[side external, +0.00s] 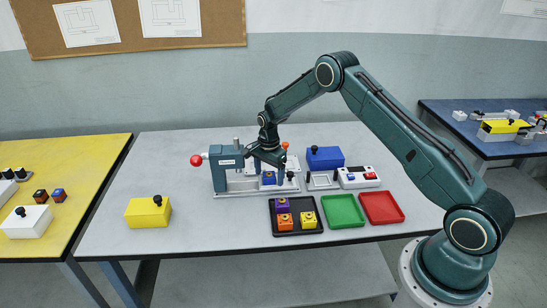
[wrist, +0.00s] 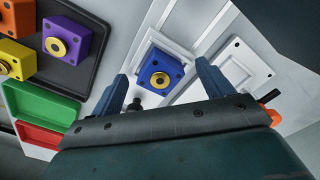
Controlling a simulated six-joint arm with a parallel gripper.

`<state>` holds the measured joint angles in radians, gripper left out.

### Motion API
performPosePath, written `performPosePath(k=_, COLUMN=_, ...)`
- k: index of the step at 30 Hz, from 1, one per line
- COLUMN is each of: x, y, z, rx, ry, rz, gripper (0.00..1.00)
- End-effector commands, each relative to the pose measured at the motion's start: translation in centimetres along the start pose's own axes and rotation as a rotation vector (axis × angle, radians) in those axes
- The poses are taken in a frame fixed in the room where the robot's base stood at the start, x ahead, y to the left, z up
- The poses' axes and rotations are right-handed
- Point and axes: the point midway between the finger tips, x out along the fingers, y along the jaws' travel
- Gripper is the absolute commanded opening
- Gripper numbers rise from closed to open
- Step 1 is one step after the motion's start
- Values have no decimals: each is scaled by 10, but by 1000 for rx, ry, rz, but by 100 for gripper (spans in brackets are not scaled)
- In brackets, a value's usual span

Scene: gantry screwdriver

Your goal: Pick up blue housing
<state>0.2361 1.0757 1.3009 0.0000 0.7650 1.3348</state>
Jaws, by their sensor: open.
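The blue housing (side external: 269,178) is a small blue block in the fixture under the gantry, left of the middle of the table. In the wrist view the blue housing (wrist: 160,70) shows from above, with a round gold-coloured ring in its top, on a white square seat (wrist: 143,98). My gripper (side external: 270,163) is above it in the side view. In the wrist view the open fingers (wrist: 163,82) stand on either side of the housing's near edge, with gaps visible. Whether they reach down to its height I cannot tell.
A black tray (side external: 297,232) holds purple, orange and yellow housings in front. A green tray (side external: 343,211) and red tray (side external: 381,207) lie right of it. The teal gantry (side external: 222,170) with a red knob stands close left of my gripper. A yellow box (side external: 148,212) stands at left.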

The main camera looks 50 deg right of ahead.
Motion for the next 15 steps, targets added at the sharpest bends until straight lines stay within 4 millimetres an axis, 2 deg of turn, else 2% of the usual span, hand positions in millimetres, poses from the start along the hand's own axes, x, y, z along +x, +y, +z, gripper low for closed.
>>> performPosePath(k=5, x=0, y=0, z=0, rx=0, ry=0, rz=0, gripper=77)
performPosePath(k=12, x=0, y=0, z=0, rx=0, ry=0, rz=0, gripper=30)
performPosePath(k=14, x=-1, y=0, z=0, rx=0, ry=0, rz=-1, gripper=23)
performPosePath(k=15, x=-1, y=0, z=0, rx=0, ry=0, rz=-1, gripper=23)
